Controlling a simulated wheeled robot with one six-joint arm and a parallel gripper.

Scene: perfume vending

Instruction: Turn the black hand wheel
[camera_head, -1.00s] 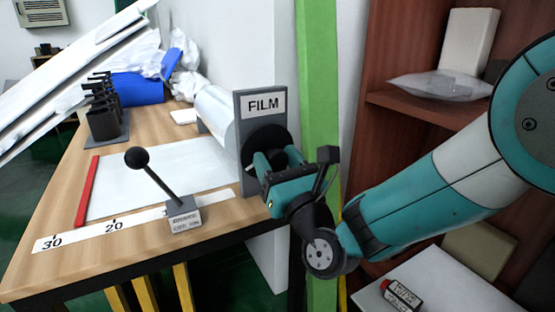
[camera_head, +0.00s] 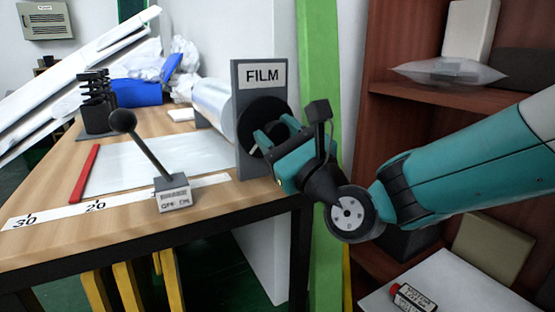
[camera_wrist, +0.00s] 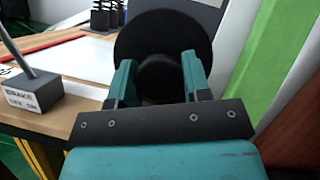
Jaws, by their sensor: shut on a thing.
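The black hand wheel (camera_head: 262,122) is a round disc on the grey plate labelled FILM (camera_head: 263,75), at the right end of the wooden table in the head view. In the wrist view the wheel (camera_wrist: 135,45) faces me, with a round black hub or knob (camera_wrist: 158,78) at its middle. My gripper (camera_head: 272,143) is at the wheel, its two teal fingers on either side of the hub. In the wrist view my gripper (camera_wrist: 158,82) is shut on this hub. Part of the wheel is hidden behind the fingers.
A lever with a black ball (camera_head: 123,121) rises from a grey block (camera_head: 173,194) left of the wheel. A film roll (camera_head: 213,101) lies behind the plate. A green post (camera_head: 318,70) and a brown shelf (camera_head: 420,104) stand to the right. A red bar (camera_head: 84,173) lies on the table.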

